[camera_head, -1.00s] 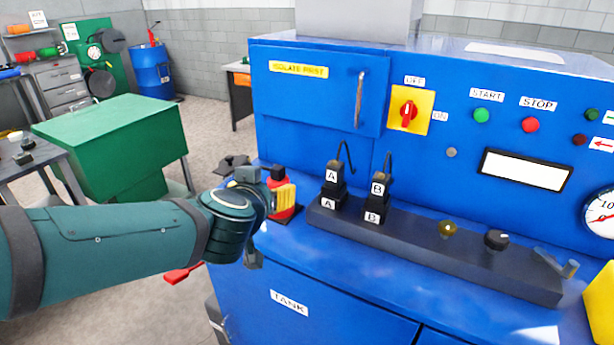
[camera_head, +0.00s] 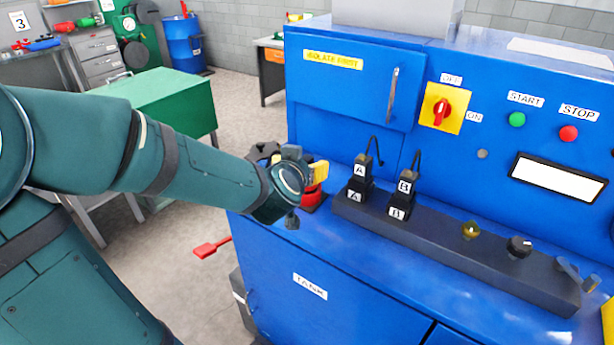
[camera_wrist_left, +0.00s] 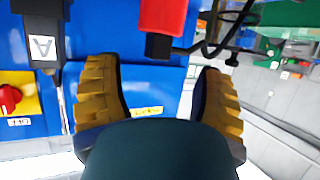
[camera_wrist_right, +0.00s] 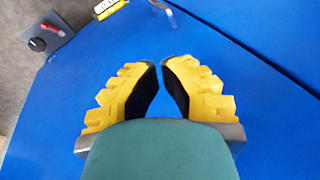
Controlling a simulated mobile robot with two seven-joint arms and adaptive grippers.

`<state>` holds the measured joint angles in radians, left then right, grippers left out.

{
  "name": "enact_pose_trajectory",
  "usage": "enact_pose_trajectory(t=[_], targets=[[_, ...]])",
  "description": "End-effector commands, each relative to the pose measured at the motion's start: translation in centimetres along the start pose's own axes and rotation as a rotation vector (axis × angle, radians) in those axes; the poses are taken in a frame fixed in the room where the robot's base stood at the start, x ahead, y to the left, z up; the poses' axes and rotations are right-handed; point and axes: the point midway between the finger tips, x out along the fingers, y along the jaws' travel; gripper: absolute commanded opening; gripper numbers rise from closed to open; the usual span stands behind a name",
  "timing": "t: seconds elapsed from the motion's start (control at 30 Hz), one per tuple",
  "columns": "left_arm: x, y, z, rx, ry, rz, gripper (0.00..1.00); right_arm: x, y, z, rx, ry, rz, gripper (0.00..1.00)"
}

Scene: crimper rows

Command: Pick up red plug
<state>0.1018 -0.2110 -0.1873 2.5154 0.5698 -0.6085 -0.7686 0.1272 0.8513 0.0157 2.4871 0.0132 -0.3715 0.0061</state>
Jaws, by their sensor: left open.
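The red plug (camera_wrist_left: 163,17) is at the top of the left wrist view, with a black end and a black cable beside it. It lies ahead of and between the open fingers of my left gripper (camera_wrist_left: 157,66), apart from both. In the head view the red plug (camera_head: 311,191) is at the left end of the blue bench, partly hidden by my left gripper (camera_head: 308,174). My right gripper (camera_wrist_right: 161,63) shows only in its own wrist view, with fingertips nearly together and nothing between them, over a blue surface.
Black plugs A (camera_head: 358,181) and B (camera_head: 403,194) stand in a dark strip (camera_head: 450,238) right of the red plug. The blue cabinet (camera_head: 345,85) rises behind. A red flat-ended handle (camera_head: 210,247) sticks out left of the bench. A green cart (camera_head: 165,95) stands farther left.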

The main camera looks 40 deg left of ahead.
Motion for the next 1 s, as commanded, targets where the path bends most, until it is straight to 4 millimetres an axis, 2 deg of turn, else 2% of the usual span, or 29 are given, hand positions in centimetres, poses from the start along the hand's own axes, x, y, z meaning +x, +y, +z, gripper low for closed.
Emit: enact_pose_trajectory(t=[0.23,0.5,0.83,0.87,1.0], targets=[[1.6,0.1,0.0,0.001,0.001,0.000,0.68,0.4,0.1,0.1,-0.001,-0.003,0.000,0.00],[5.3,0.3,-0.1,0.001,-0.001,0.000,0.68,1.4,0.5,0.7,-0.004,-0.013,-0.001,0.00],[5.8,0.3,-0.3,0.001,0.001,0.001,0.68,1.4,0.5,0.8,-0.005,-0.016,-0.002,0.00],[5.8,0.3,-0.3,0.001,0.001,0.001,0.63,1.4,0.5,0.8,-0.005,-0.015,-0.002,0.00],[5.8,0.3,-0.3,0.001,0.001,0.001,0.14,1.4,0.5,0.7,-0.005,-0.015,-0.002,0.00]])
